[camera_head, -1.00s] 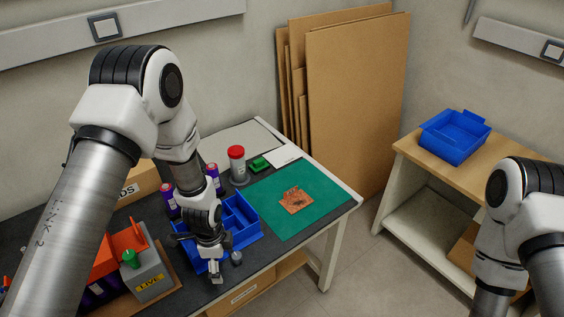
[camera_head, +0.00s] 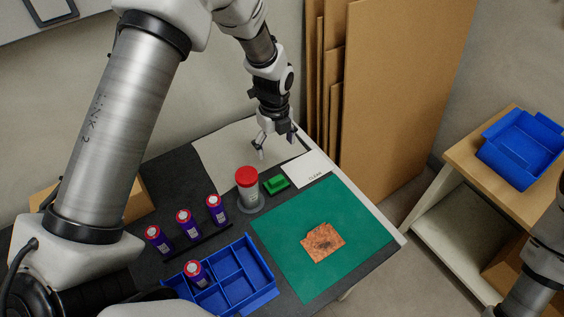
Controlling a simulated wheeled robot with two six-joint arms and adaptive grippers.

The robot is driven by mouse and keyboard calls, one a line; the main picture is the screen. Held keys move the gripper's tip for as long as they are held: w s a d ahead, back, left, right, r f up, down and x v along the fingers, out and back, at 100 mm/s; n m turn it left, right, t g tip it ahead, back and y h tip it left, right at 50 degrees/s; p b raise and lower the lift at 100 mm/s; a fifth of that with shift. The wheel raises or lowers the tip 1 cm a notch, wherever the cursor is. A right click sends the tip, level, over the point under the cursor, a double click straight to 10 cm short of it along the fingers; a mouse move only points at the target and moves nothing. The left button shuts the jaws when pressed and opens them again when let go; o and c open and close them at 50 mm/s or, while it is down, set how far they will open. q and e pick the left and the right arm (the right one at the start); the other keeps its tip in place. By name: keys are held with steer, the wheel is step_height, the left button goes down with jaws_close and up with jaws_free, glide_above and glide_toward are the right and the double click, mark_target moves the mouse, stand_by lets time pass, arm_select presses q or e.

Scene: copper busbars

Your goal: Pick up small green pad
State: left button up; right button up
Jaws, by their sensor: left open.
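The small green pad (camera_head: 275,184) lies on the dark bench top, between the red-capped jar and the white card. My left gripper (camera_head: 275,151) is open and empty. It hangs above the back of the bench, behind the pad in the picture and apart from it. My right arm shows only in part at the lower right edge, and its gripper is out of view.
A red-capped jar (camera_head: 248,190) stands just left of the pad. A white card (camera_head: 307,169) lies to its right. A green mat (camera_head: 280,249) holds a copper piece (camera_head: 323,243). A blue divided tray (camera_head: 263,272) and several purple cylinders (camera_head: 216,209) stand nearer. Brown boards (camera_head: 400,90) lean behind.

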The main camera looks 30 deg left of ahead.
mark_target(276, 179)
arm_select(q)
steer(key=f, duration=0.1)
steer(key=s+f, duration=0.1)
steer(key=s+d+f+p, duration=0.1)
steer(key=f, duration=0.1)
steer(key=shift+d, duration=0.1)
steer(key=f, duration=0.4)
steer(key=w+f+p, duration=0.1)
steer(key=shift+a+f, duration=0.4)
steer(key=shift+s+d+f, duration=0.1)
steer(key=shift+s+f, duration=0.05)
steer(key=shift+s, duration=0.05)
step_height(276, 179, down, 4)
steer(key=shift+s+d+r+p, duration=0.1)
steer(key=shift+p, duration=0.5)
steer(key=shift+w+f, duration=0.2)
steer(key=shift+f, duration=0.15)
steer(key=shift+s+r, duration=0.15)
steer(key=c, duration=0.9)
arm_select(e)
steer(key=r, duration=0.1)
steer(key=s+r, duration=0.1)
steer(key=r, duration=0.1)
steer(key=shift+s+d+r, duration=0.2)
steer(key=shift+s+d, duration=0.05)
steer(key=shift+d, duration=0.05)
